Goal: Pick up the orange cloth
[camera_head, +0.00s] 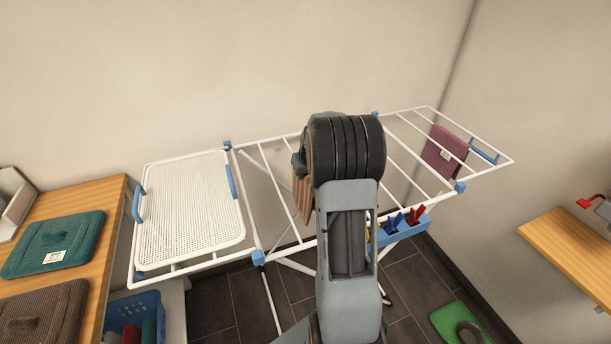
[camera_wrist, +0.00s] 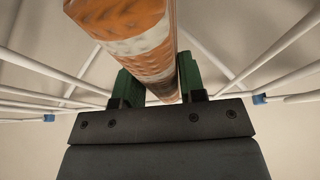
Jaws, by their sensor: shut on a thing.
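The orange cloth (camera_wrist: 128,22), with white stripes, is between the green fingers of my gripper (camera_wrist: 160,85) in the wrist view. The fingers are shut on it, and the cloth extends up past the top of that view. In the head view, a small striped part of the orange cloth (camera_head: 302,196) shows at the left of my arm, over the drying rack (camera_head: 268,195). My arm hides the rest of the cloth and the fingers there. I cannot tell whether the cloth still touches the rack's bars.
A white mesh tray (camera_head: 190,208) lies on the rack's left part. A purple cloth (camera_head: 444,152) hangs at the right. A blue peg box (camera_head: 400,232) hangs on the front rail. Wooden surfaces stand left (camera_head: 62,208) and right (camera_head: 570,250). A blue basket (camera_head: 135,312) is lower left.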

